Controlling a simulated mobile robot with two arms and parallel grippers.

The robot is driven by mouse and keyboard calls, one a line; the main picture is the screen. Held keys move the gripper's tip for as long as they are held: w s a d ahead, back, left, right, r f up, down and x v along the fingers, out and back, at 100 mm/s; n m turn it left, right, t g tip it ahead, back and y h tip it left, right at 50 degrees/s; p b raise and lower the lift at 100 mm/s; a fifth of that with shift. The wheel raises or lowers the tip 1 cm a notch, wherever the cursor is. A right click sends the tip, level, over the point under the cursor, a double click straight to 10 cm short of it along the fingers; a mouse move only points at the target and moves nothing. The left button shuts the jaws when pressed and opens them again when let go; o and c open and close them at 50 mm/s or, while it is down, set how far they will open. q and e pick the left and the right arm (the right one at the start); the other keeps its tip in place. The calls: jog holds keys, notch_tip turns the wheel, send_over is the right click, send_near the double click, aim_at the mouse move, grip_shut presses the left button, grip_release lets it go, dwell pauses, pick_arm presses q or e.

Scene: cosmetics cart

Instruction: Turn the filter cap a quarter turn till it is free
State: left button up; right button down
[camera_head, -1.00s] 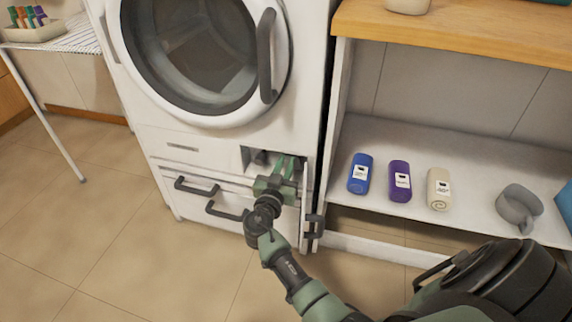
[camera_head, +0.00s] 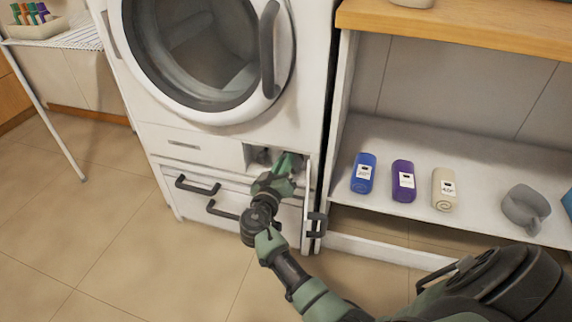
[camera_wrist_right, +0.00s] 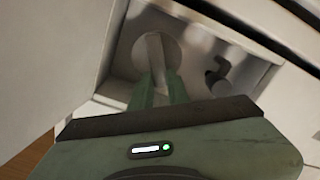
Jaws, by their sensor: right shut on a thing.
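The filter cap (camera_wrist_right: 141,51) is a pale round disc with a raised grip bar, set in a recess low on the white washing machine (camera_head: 200,140). In the right wrist view the bar stands nearly upright, leaning a little. My right gripper (camera_wrist_right: 158,80) is shut on that bar, its green fingers reaching into the recess. In the head view my right gripper (camera_head: 292,163) reaches into the recess opening and hides most of the cap; I cannot tell there whether the cap is loose. My left gripper is out of view.
A small dark spout (camera_wrist_right: 218,76) sits beside the cap inside the recess. An open white flap (camera_head: 307,200) stands at the opening's right edge. Drawer handles (camera_head: 197,186) are to the left. A shelf (camera_head: 400,150) on the right holds rolled towels and a grey mug (camera_head: 525,207).

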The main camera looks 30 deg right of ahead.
jog(key=shift+w+a+f+n+p, duration=0.1)
jog(key=shift+w+f+n+p, duration=0.15)
jog(key=shift+n, duration=1.5)
jog(key=shift+w+a+f+n+p, duration=0.1)
jog(key=shift+a+f+n+p, duration=0.2)
jog(key=shift+n, duration=1.4)
jog(key=shift+w+d+f+n+p, duration=0.1)
jog(key=shift+f+n, duration=0.25)
jog(key=shift+n, duration=1.4)
jog(key=shift+f+n, duration=0.1)
jog(key=shift+n, duration=0.2)
jog(key=c, duration=1.4)
grip_release()
jog(key=shift+o, duration=0.2)
jog(key=shift+a, duration=0.1)
